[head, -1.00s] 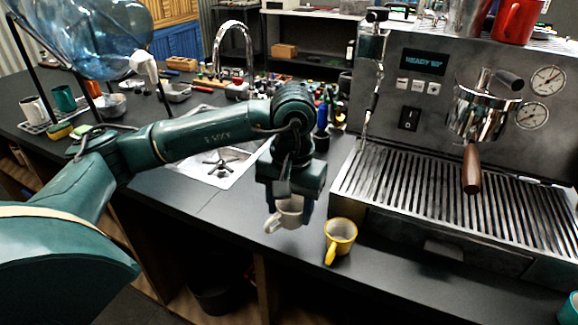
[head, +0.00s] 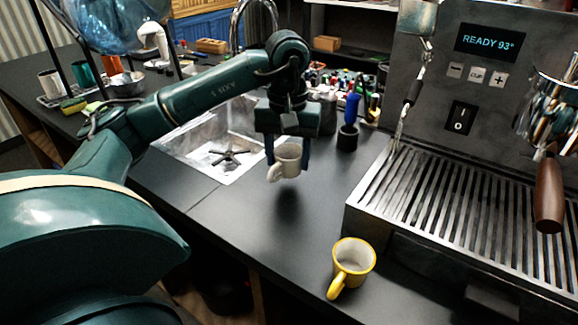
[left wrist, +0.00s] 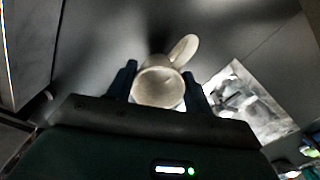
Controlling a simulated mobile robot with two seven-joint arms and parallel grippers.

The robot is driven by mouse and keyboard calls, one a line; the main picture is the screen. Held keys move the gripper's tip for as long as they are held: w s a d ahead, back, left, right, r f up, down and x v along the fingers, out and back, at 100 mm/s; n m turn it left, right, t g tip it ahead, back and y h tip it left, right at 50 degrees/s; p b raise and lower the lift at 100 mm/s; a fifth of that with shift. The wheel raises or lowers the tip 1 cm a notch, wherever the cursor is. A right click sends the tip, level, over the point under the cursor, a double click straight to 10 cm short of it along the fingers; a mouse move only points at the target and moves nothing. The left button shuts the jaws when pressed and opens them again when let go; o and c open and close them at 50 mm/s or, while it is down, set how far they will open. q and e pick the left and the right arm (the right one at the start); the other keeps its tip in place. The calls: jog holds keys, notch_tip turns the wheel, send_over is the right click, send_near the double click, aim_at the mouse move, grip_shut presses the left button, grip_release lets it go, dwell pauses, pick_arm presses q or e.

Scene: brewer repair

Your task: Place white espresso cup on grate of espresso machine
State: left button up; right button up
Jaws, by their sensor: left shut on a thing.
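The white espresso cup (head: 288,161) is held upright in my left gripper (head: 287,150), above the dark counter between the sink and the espresso machine. Its handle points to the lower left in the head view. In the left wrist view the cup (left wrist: 158,88) sits between the two fingers of my left gripper (left wrist: 160,90). The espresso machine (head: 440,95) stands at the right with its display lit. Its slatted grate (head: 455,215) is empty in the part that shows. The cup is left of the grate and apart from it. My right gripper is out of view.
A yellow cup (head: 352,262) stands on the counter in front of the machine's left corner. A portafilter with a brown handle (head: 548,192) hangs over the grate. A sink (head: 225,155) lies left of the held cup. A dark pot with a blue-handled tool (head: 348,137) stands behind.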

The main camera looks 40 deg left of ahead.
aim_at(288, 167)
pick_arm(q)
jog(key=shift+f, duration=1.35)
jog(key=shift+f, duration=0.2)
jog(key=o, duration=1)
jog(key=shift+r, duration=0.15)
